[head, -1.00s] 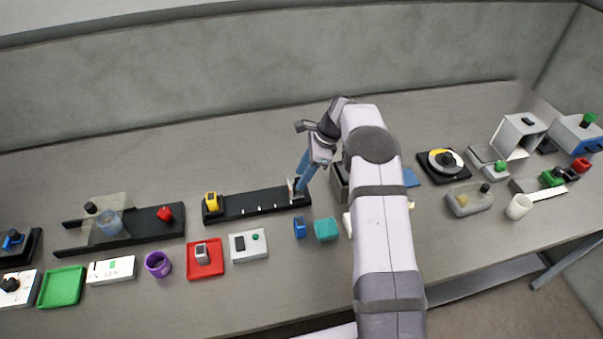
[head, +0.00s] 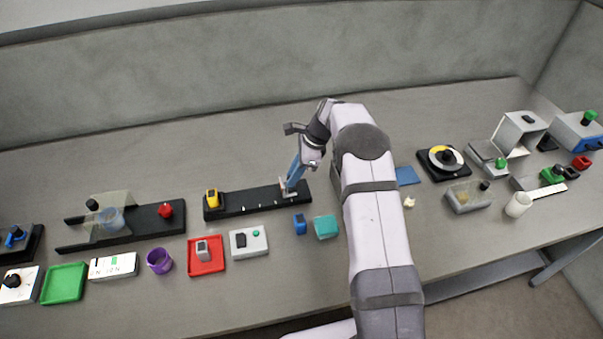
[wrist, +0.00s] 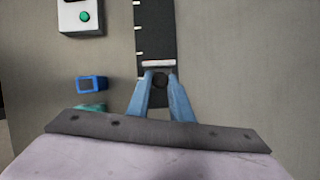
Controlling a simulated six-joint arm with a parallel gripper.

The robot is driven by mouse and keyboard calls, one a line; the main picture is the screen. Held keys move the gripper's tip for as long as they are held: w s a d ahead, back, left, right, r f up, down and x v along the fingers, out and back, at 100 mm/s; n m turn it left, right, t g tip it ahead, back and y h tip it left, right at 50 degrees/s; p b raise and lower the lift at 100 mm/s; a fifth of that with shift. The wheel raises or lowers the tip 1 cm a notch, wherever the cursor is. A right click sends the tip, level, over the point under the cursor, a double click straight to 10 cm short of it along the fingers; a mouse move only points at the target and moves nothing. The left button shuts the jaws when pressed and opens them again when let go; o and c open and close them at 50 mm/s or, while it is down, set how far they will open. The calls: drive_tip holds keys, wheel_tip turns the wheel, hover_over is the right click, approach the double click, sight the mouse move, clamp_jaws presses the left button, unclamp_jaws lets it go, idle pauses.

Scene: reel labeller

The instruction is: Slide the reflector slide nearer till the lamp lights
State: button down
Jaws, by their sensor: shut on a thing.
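A long black rail (head: 250,201) with white tick marks lies on the bench. A yellow sensor block (head: 212,198) stands at its left end. The reflector slide (head: 283,183), a pale upright plate, is on the rail towards its right end, a clear gap from the yellow block. My gripper (head: 290,187) is shut on the slide. In the wrist view, its blue fingers (wrist: 159,82) close around a dark knob just behind the plate (wrist: 158,63). I cannot make out a lit lamp on the yellow block; its face is small.
A white box (head: 248,242) with a black part and a green button stands in front of the rail. A small blue block (head: 300,224) and a teal block (head: 326,227) sit near the rail's right end. The rail between slide and sensor is clear.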

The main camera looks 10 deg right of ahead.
drive_tip(key=a, duration=0.2)
drive_tip(key=shift+a, duration=0.3)
drive_tip(key=c, duration=1.6)
unclamp_jaws()
drive_tip(key=shift+o, duration=0.2)
drive_tip(key=shift+d+r, duration=0.1)
drive_tip(key=shift+d, duration=0.05)
drive_tip(key=b+v, duration=0.2)
drive_tip(key=v, duration=0.5)
drive_tip(key=shift+b, duration=0.4)
drive_tip(key=shift+r, duration=0.1)
drive_tip(key=shift+s, duration=0.1)
